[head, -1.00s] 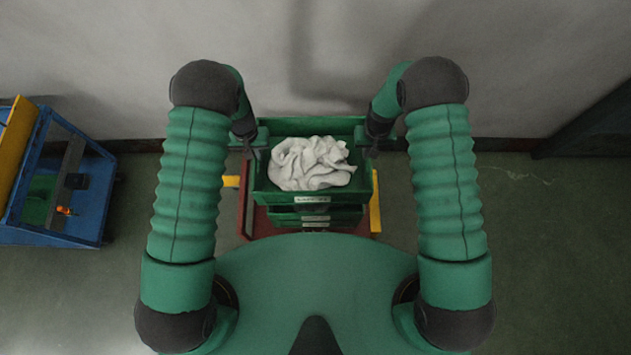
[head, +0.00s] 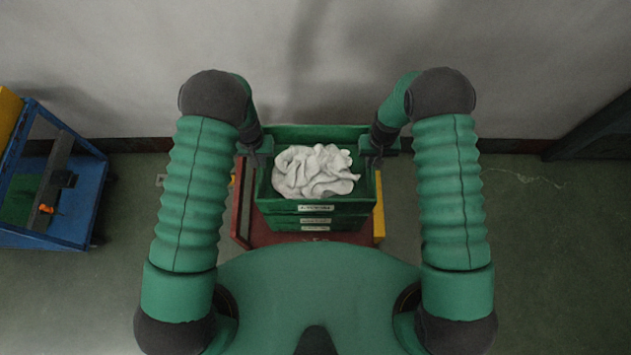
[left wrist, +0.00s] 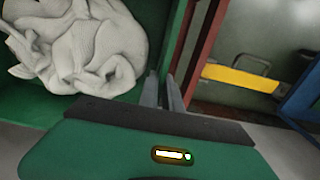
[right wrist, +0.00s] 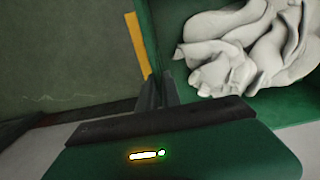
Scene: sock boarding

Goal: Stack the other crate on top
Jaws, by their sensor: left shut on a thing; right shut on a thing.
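A green crate (head: 279,207) full of crumpled white cloth, apparently socks (head: 315,171), is held level between my two grippers. My left gripper (head: 258,158) is shut on its left wall; in the left wrist view the fingers (left wrist: 164,92) grip the wall beside the cloth. My right gripper (head: 373,161) is shut on its right wall, and the right wrist view shows those fingers (right wrist: 157,90) on the rim. Other green crates (head: 280,223) are stacked directly below it. I cannot tell whether the held crate touches them.
The stack stands on a red dolly (head: 243,222) with yellow parts (head: 379,223). A blue cart (head: 88,203) stands at the left. A grey wall (head: 330,60) is close behind the stack. The floor at the right (head: 560,250) is clear.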

